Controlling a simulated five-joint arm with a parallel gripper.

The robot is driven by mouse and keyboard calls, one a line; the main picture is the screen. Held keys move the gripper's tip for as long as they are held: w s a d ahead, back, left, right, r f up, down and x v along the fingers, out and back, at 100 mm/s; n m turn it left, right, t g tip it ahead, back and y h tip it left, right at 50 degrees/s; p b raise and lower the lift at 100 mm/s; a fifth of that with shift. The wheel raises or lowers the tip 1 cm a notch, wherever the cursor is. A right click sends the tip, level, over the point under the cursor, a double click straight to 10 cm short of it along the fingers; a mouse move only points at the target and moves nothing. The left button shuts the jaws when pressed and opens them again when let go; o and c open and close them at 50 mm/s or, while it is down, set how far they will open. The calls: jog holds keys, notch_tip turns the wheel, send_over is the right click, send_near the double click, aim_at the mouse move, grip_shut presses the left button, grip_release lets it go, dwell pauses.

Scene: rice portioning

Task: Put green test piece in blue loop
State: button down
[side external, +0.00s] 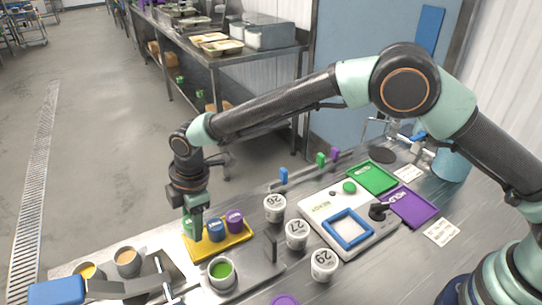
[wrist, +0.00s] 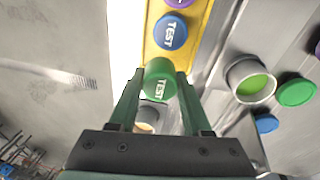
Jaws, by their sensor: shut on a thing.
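The green test piece (wrist: 160,82), a short cylinder marked TEST, is between the two fingers of my gripper (wrist: 158,88) in the wrist view. In the side view my gripper (side external: 192,222) points down at the left end of the yellow tray (side external: 222,251), shut on the green piece, which is mostly hidden by the fingers. I cannot tell whether the piece still touches the tray. The blue loop (side external: 332,222), a square frame, lies on the white board (side external: 318,208) to the right, with nothing seen inside it.
Blue (side external: 216,231) and purple (side external: 235,221) test pieces stand in the yellow tray. White numbered tubs (side external: 275,208) stand between the tray and board. A cup with green contents (side external: 222,273) is in front. Green (side external: 375,177) and purple (side external: 412,207) trays lie beyond the board.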

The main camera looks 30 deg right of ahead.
jog(key=shift+f, duration=1.8)
jog(key=shift+f, duration=0.2)
jog(key=shift+c, duration=1.8)
grip_release()
